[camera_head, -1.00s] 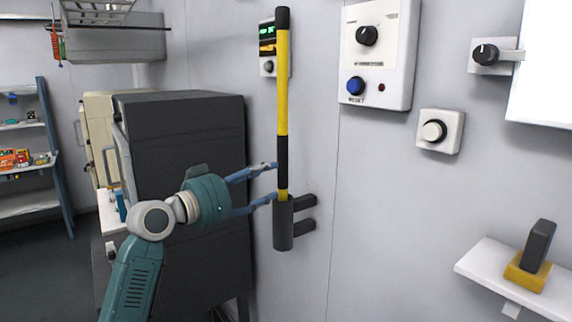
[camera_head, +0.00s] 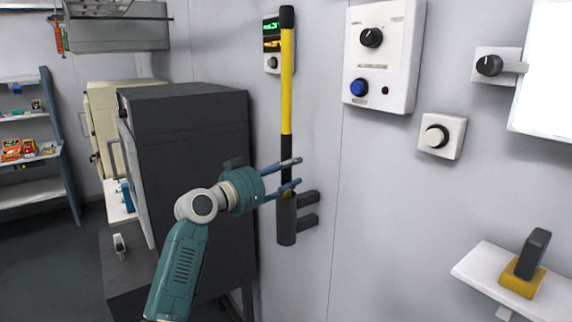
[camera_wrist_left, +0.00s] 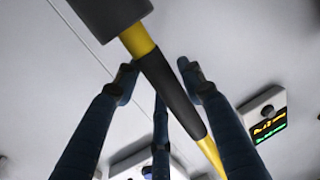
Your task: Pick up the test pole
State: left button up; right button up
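The test pole (camera_head: 287,80) is yellow with black bands and stands upright in a dark holder (camera_head: 286,222) on the wall. My left gripper (camera_head: 297,171) is open, with its fingers reaching across the pole's lower black band just above the holder. In the left wrist view, the pole (camera_wrist_left: 170,88) runs between the spread fingers of my left gripper (camera_wrist_left: 155,75). Gaps show between the fingers and the pole there. The holder (camera_wrist_left: 108,12) is at the top of that view. My right gripper is not in view.
A dark cabinet (camera_head: 195,150) stands close behind my left arm. A control panel (camera_head: 381,55) and a white knob box (camera_head: 441,135) are on the wall to the right. A white shelf (camera_head: 475,266) carries a dark-handled yellow block (camera_head: 526,270). A small display (camera_head: 271,44) is beside the pole.

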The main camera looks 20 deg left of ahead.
pick_arm(q)
grip_shut()
